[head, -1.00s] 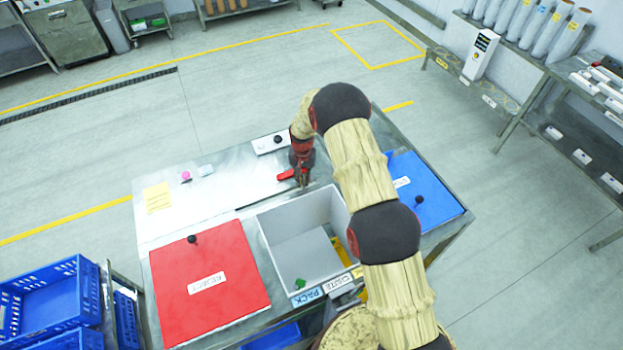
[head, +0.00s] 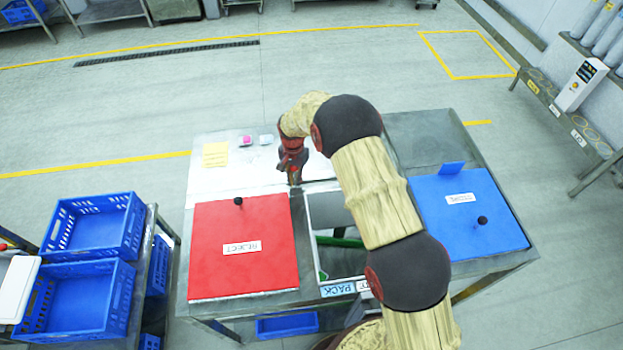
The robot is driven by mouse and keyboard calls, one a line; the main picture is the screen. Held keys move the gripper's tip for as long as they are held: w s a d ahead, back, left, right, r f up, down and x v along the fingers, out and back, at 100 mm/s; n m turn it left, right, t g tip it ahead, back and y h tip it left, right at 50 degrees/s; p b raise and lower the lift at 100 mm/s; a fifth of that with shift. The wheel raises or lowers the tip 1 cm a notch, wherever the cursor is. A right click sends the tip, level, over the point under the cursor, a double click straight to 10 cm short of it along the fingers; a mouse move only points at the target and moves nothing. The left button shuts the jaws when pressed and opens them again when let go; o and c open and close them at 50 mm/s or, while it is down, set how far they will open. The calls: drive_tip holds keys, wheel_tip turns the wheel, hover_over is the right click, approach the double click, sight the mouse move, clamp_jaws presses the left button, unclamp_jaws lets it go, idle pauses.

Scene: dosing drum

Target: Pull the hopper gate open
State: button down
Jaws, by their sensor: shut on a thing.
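My gripper (head: 292,180) points down at the back left corner of the framed opening (head: 309,240), beside the red lid's back right corner. It is shut on a small part that I take to be the hopper gate's handle; the fingers hide it and the gate is not clear. The opening lies between the red lid (head: 220,270) marked REJECT and the blue lid (head: 480,245). A green strip (head: 340,242) and dark space show inside it. My arm covers the opening's right side.
A pale sheet with a yellow note (head: 215,155), a pink piece (head: 245,140) and a small white piece (head: 266,139) lies at the back left. Black knobs stand on both lids. Blue crates (head: 92,225) stand at the left. The floor behind the table is clear.

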drive_tip(key=shift+s+a+r, duration=0.1)
drive_tip(key=shift+s+a, duration=0.05)
drive_tip(key=shift+a, duration=1.05)
drive_tip(key=c, duration=2.2)
unclamp_jaws()
drive_tip(key=shift+a, duration=0.1)
drive_tip(key=shift+o, duration=1.2)
drive_tip(key=shift+s+a, duration=0.1)
drive_tip(key=shift+a, duration=0.1)
drive_tip(key=shift+o, duration=0.4)
drive_tip(key=shift+d, duration=0.15)
wheel_tip(320, 180, up, 12)
